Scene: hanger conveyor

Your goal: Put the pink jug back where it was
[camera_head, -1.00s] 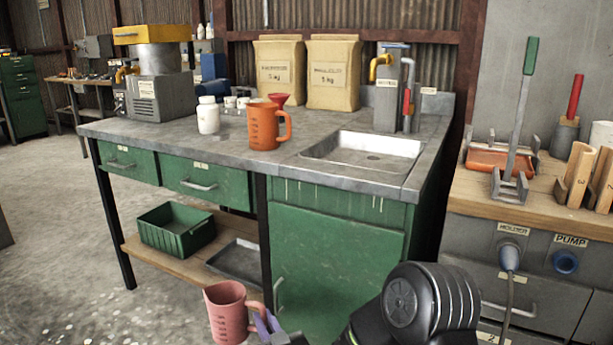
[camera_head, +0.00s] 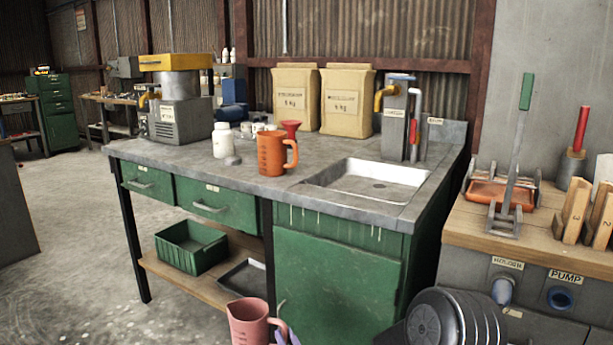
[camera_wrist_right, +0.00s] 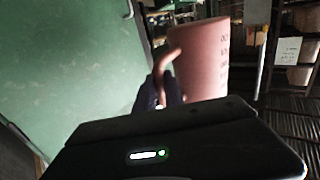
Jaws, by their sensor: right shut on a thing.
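The pink jug (camera_head: 250,322) is at the bottom middle of the head view, upright, in front of the green cabinet under the bench. My right gripper (camera_head: 284,338) is shut on its handle, and only a bit of the purple fingers shows at the bottom edge. In the right wrist view the pink jug (camera_wrist_right: 203,62) hangs beyond the dark gripper (camera_wrist_right: 165,98), with its handle between the fingers. A green cabinet door fills the left of that view. The jug is apart from the bench top. My left gripper is not in view.
The grey bench top (camera_head: 205,160) bears an orange jug (camera_head: 272,154), a white bottle (camera_head: 222,140), a red funnel (camera_head: 291,128) and two paper sacks (camera_head: 347,102). A sink (camera_head: 372,182) is set in its right part. A wooden-topped counter (camera_head: 480,225) stands at the right.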

